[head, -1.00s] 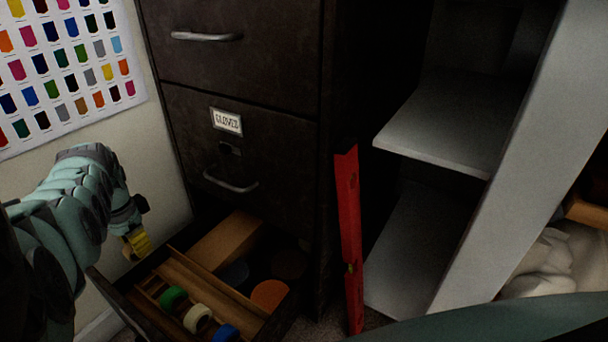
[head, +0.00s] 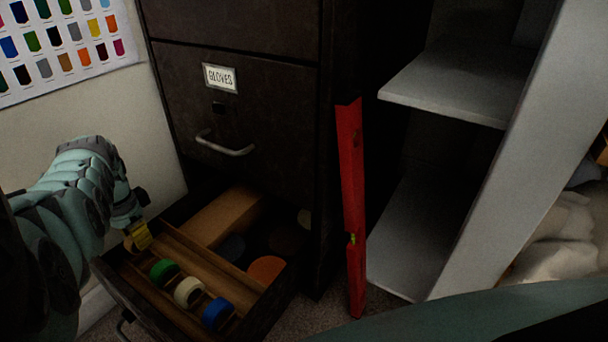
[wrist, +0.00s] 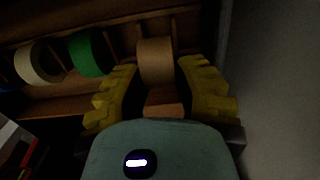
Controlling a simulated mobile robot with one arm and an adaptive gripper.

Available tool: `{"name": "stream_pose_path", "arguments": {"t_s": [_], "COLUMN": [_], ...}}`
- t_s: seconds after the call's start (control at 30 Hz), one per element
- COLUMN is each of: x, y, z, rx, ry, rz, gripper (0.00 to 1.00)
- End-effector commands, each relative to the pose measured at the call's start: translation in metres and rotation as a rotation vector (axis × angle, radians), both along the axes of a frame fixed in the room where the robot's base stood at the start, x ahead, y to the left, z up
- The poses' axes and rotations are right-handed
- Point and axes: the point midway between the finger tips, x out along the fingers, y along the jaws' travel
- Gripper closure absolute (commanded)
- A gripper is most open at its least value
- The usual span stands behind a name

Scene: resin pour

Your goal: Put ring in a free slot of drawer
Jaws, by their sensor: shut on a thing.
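My gripper (head: 139,237) has yellow fingers and is over the left end of the open drawer (head: 270,312) in the head view. In the wrist view it is shut on a tan ring (wrist: 157,58), which sits between the fingers beside a green ring (wrist: 90,53). In the head view the tan ring is mostly hidden by the fingers. The green ring (head: 163,271), a white ring (head: 188,292) and a blue ring (head: 218,313) stand in a row of slots. The tan ring is at the row's end by the green one; I cannot tell whether it is seated in a slot.
The drawer's rear part holds a brown box (head: 226,216) and several discs, one orange (head: 266,269). The dark cabinet (head: 270,100) rises behind. A red level (head: 353,210) stands to its right, near grey shelves (head: 445,88). A pale wall is close beside my gripper.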

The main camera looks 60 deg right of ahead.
Motion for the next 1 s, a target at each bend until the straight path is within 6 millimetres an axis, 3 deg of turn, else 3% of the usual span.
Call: {"name": "stream_pose_path", "arguments": {"t_s": [0.43,0.87,0.9,1.0], "x": [0.000,0.000,0.000,0.000], "y": [0.000,0.001,0.001,0.001], "z": [-0.041,-0.046,-0.046,-0.046], "rx": [0.000,0.000,0.000,0.000], "ry": [0.001,0.000,0.000,0.000], "rz": [0.001,0.002,0.002,0.002], "gripper": [0.85,0.85,0.69,0.58]}}
